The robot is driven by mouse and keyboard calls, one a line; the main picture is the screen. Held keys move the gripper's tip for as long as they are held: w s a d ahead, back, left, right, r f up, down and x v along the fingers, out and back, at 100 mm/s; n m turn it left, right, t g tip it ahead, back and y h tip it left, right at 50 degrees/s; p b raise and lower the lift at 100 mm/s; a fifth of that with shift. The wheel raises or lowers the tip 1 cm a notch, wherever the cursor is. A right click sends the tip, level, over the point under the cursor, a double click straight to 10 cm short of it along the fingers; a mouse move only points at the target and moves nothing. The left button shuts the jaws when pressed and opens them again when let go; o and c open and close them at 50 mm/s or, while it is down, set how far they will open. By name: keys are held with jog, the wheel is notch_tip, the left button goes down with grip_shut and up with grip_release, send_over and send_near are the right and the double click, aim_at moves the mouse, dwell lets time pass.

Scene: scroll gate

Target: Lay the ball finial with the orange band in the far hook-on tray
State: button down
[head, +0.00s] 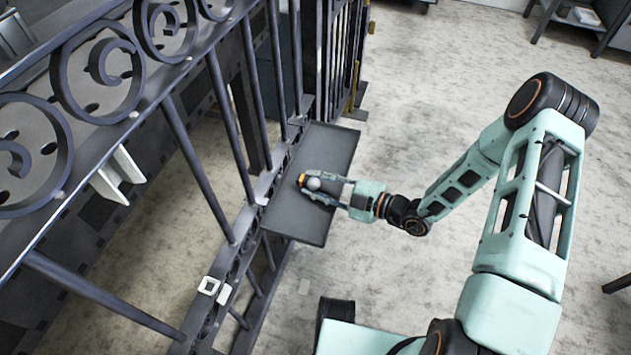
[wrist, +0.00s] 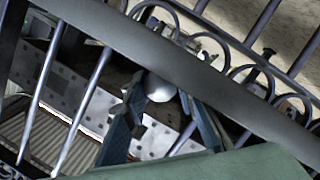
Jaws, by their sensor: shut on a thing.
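The ball finial (head: 314,183) is a grey ball with an orange part at its left end. My gripper (head: 316,187) is shut on it. In the wrist view the grey ball (wrist: 160,88) shows between the two fingers (wrist: 163,108); its orange band is not visible there. A dark grey flat tray (head: 325,145) hangs along the gate's side. In the head view the finial and fingers appear over the middle of this tray. I cannot tell how high above it they are, or whether they touch it.
The dark iron gate (head: 222,145) with bars and scrolls (head: 105,60) runs along the left, close to the tray. White brackets (head: 118,175) and small white square pieces (head: 209,285) sit on it. The floor right of the tray is open.

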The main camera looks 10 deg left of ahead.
jog(key=shift+f, duration=0.5)
jog(key=shift+s+d+f, duration=0.1)
jog(key=shift+f, duration=0.1)
jog(key=shift+f+b, duration=0.55)
jog(key=shift+b, duration=0.1)
dwell(0.4)
jog(key=c, duration=1.5)
grip_release()
jog(key=shift+d, duration=0.45)
jog(key=shift+y, duration=0.3)
jog(key=r+v, duration=0.1)
jog(key=v, duration=0.6)
jog(key=r+v, duration=0.1)
jog(key=v, duration=0.3)
jog(key=shift+a+r, duration=0.15)
jog(key=shift+r, duration=0.2)
jog(key=shift+a, duration=0.1)
